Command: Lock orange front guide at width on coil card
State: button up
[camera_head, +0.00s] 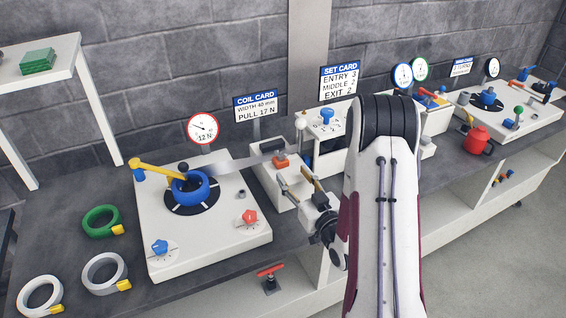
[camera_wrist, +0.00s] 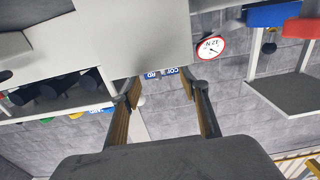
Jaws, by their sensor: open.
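The coil card (camera_head: 256,107) stands behind the bench and reads width 40 mm, pull 17 N. In the head view an orange block (camera_head: 281,161), apparently the front guide, sits on the white feed box (camera_head: 263,172) beside the grey strip (camera_head: 236,162). My gripper (camera_head: 303,181) is open just in front and to the right of the orange block, apart from it, with nothing between its fingers. The wrist view shows both fingers (camera_wrist: 161,88) spread, with the coil card (camera_wrist: 161,74) upside down and partly hidden beyond. No orange guide can be made out between them.
A blue coil (camera_head: 188,188) under a yellow arm (camera_head: 158,172) sits on the white unwinder base, with a red knob (camera_head: 249,217) in front. The dial (camera_head: 202,128) reads 12 N. The set card (camera_head: 339,83) stands behind. My arm hides part of the rack.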

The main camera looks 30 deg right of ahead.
aim_at(284, 163)
jog(key=shift+w, duration=3.8)
grip_shut()
jog(key=shift+w, duration=0.4)
grip_release()
jog(key=shift+s, duration=0.15)
